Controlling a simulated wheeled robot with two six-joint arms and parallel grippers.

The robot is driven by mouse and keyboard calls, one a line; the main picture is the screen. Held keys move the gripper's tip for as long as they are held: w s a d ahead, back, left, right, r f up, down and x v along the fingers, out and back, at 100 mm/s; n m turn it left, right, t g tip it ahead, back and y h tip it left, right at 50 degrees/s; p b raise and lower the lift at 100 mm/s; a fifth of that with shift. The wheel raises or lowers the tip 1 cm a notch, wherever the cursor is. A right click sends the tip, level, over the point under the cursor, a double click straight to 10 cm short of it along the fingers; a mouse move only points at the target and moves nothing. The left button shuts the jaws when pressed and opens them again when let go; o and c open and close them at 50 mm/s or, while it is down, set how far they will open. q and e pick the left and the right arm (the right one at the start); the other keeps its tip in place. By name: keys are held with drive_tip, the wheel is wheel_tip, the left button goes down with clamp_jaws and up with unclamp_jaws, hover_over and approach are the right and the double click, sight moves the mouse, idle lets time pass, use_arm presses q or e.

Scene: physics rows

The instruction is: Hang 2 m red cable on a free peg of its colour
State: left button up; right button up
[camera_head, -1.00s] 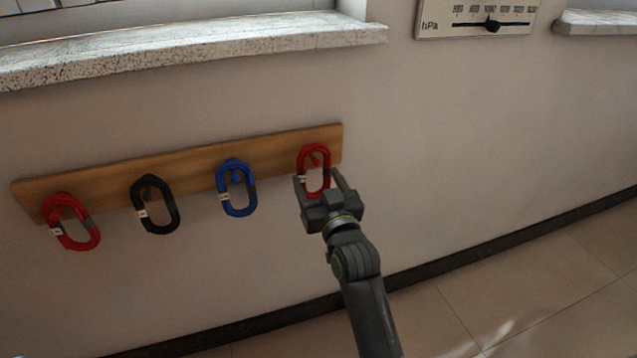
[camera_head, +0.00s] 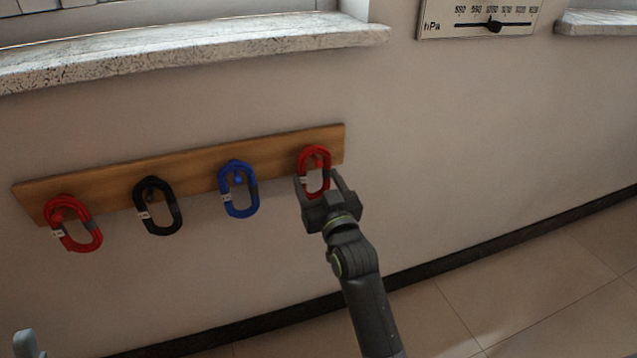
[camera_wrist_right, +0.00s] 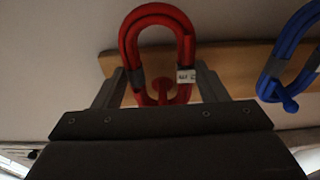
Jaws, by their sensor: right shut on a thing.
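A red cable coil (camera_head: 326,183) with a white tag and a grey band is at the right end of the wooden peg board (camera_head: 200,165). A red peg shows inside its loop. My right gripper (camera_head: 326,185) is shut on this coil, with one finger on each side. The right wrist view shows the coil (camera_wrist_right: 187,45) between the fingers (camera_wrist_right: 160,90); its tag is too small to read surely. Another red coil (camera_head: 90,237) hangs at the board's left end.
A black coil (camera_head: 176,216) and a blue coil (camera_head: 252,203) hang between the red ones. A stone sill (camera_head: 200,45) juts out above the board. A pale grey shape (camera_head: 27,345), not identifiable, stands at the lower left corner.

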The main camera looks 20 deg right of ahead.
idle(0.4)
drive_tip(key=o, duration=1.1)
